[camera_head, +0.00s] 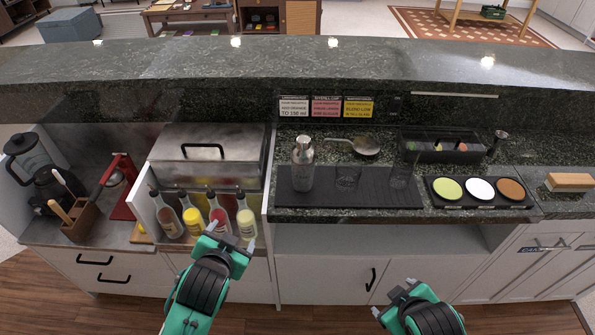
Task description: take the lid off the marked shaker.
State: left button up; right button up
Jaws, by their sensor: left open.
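A silver metal shaker (302,176) stands upright at the left end of a dark bar mat (320,198). Its narrower lid (304,143) is on top. Small marks show on its body but are too small to read. My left gripper (231,236) is open and empty, in front of the bottle rack, below and left of the shaker and apart from it. My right gripper (394,297) is low in front of the cabinet, its fingers spread and nothing seen between them, well away from the shaker.
Two clear glasses (347,178) stand right of the shaker on the mat. A strainer (366,146) lies behind. Several bottles (193,218) are at the left, near my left gripper. A rimming tray (478,192) and garnish box (440,147) are at the right. A raised ledge (300,62) runs behind.

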jog(key=w+a+r+n+t, duration=0.2)
jog(key=w+n+t, duration=0.1)
jog(key=w+n, duration=0.3)
pick_arm(q)
jog(key=w+d+r+m+t+h, duration=0.4)
jog(key=w+d+r+m+h, duration=0.15)
jog(key=d+r, duration=0.35)
jog(key=w+d+r+m+t+h, duration=0.35)
jog(key=w+d+r+m, duration=0.3)
jog(key=d+r, duration=0.3)
jog(key=s+d+r+m+g+h, duration=0.2)
jog(key=d+r+m+g+h, duration=0.4)
jog(key=m+h, duration=0.4)
jog(key=s+d+f+m+g+h, duration=0.1)
jog(key=s+d+m+g, duration=0.2)
jog(key=d+m+g, duration=1.05)
jog(key=m+y, duration=1.3)
jog(key=y, duration=0.7)
send_near(303, 138)
jog(key=f, duration=0.5)
jog(key=shift+s+d+f, duration=0.1)
jog(key=shift+d, duration=0.1)
pick_arm(e)
jog(key=n+t+y, duration=0.4)
jog(key=n+y, duration=0.7)
jog(key=n, duration=1.9)
send_near(310, 165)
jog(key=x, duration=1.3)
jog(key=shift+w+f, duration=0.2)
jog(key=shift+f, duration=0.05)
